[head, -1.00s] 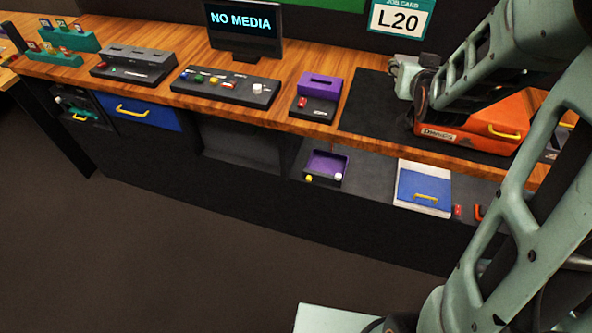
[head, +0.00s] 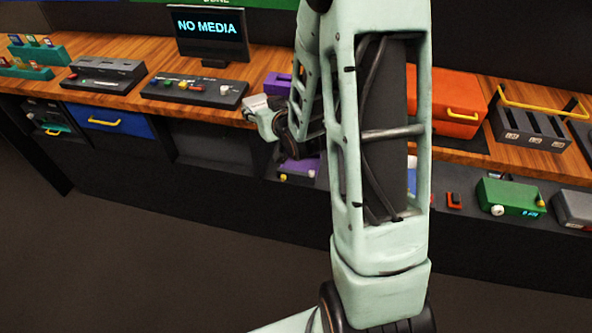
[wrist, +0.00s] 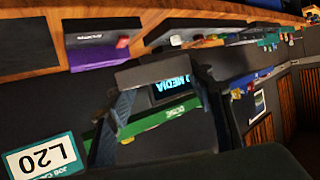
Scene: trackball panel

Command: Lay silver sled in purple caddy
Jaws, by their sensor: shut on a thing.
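My gripper (wrist: 162,80) is shut on a flat grey slab, which looks like the silver sled (wrist: 155,71), held across the fingertips in the wrist view.
A black panel with several knobs (head: 194,90) lies left of my gripper on the counter. The monitor (head: 211,37) stands behind it. An orange case (head: 455,105) and a black rack with a yellow handle (head: 530,128) are right of my arm. A green box (head: 510,196) is on the shelf.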

